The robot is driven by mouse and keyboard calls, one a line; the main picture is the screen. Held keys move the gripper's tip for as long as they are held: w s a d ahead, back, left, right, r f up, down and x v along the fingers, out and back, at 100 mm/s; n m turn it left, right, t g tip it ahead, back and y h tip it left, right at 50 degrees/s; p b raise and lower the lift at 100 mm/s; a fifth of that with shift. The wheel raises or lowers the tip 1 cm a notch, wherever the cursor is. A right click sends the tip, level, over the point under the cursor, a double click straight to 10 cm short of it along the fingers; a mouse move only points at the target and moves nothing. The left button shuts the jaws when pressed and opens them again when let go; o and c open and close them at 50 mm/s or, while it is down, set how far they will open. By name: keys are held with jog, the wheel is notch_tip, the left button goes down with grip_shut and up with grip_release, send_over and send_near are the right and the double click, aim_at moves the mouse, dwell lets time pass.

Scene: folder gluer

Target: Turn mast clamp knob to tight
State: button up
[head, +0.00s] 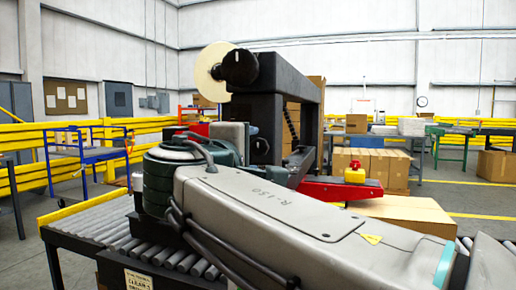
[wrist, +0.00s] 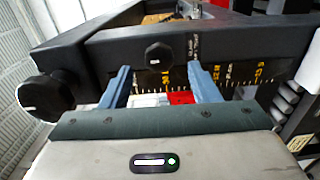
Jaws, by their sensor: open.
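A small black faceted knob (wrist: 159,54) with a white mark sits on a dark beam in the wrist view. A larger black knob (wrist: 43,95) with a white mark is at the left end of the frame; a black knob (head: 238,66) also shows on the machine's upper arm in the head view. I cannot tell for sure which one is the mast clamp knob. My gripper (wrist: 162,86) is open, with its two blue fingers apart, pointing at the beam on either side below the small knob. Nothing is between the fingertips. In the head view my arm hides the gripper.
A dark machine frame (head: 266,112) with a pale tape roll (head: 213,70) stands over a roller conveyor (head: 85,228). A yellow-numbered scale (wrist: 215,76) lies behind the fingers. A red part with a yellow-and-red button (head: 354,173) and cartons (head: 400,210) are at right.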

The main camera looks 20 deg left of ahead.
jog(key=s+p, duration=0.1)
jog(key=s, duration=1)
jog(key=shift+a+p, duration=0.3)
jog(key=shift+a, duration=0.15)
jog(key=shift+w, duration=0.1)
jog(key=w+d+f+m+g+h+p, duration=0.1)
jog(key=w+d+f+m+g+p, duration=0.15)
jog(key=d+p, duration=0.3)
jog(key=w+d+f+m+g+h+p, duration=0.1)
jog(key=w+d+g+p, duration=0.2)
jog(key=d, duration=0.4)
jog(key=w+d+f+m+g+h+p, duration=0.1)
jog(key=d+f+m+g+p, duration=0.15)
jog(key=d+p, duration=0.35)
jog(key=s+d+f+m+g+y+p, duration=0.3)
jog(key=s+d+m+g+p, duration=0.4)
jog(key=p, duration=0.8)
jog(key=s+d+m+y, duration=0.1)
jog(key=s+d+m, duration=0.2)
jog(key=d+m, duration=0.1)
jog(key=shift+s+d+y+p, duration=0.3)
jog(key=shift+s+d+p, duration=0.05)
jog(key=shift+d, duration=0.5)
